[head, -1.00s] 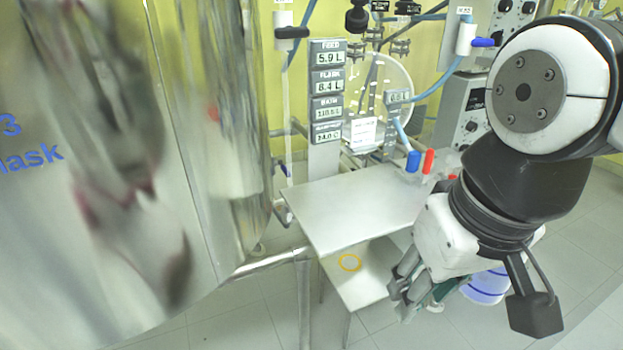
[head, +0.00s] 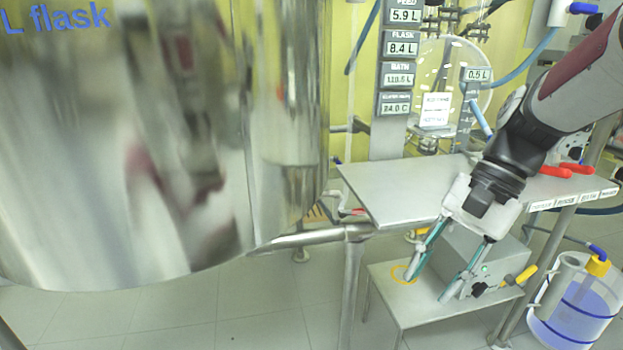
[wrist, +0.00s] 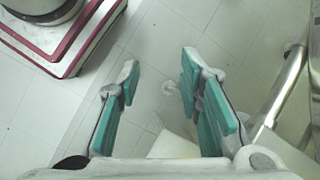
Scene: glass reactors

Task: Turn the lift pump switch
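A grey box (head: 499,262), which looks like the lift pump, stands on the lower shelf (head: 423,309) under the steel table. Its front has a small green light (head: 485,268) and a dark knob (head: 478,289); I cannot tell clearly which part is the switch. A yellow-handled fitting (head: 525,274) sticks out on its right. My gripper (head: 430,285) points down in front of the box, partly covering it, with its teal-padded fingers spread. In the wrist view my gripper (wrist: 160,75) is open and empty above the floor, and no switch shows there.
The steel table (head: 400,187) overhangs the shelf. A large shiny vessel (head: 200,150) fills the left. A yellow ring (head: 403,274) lies on the shelf by a finger. Tiled floor is open in front.

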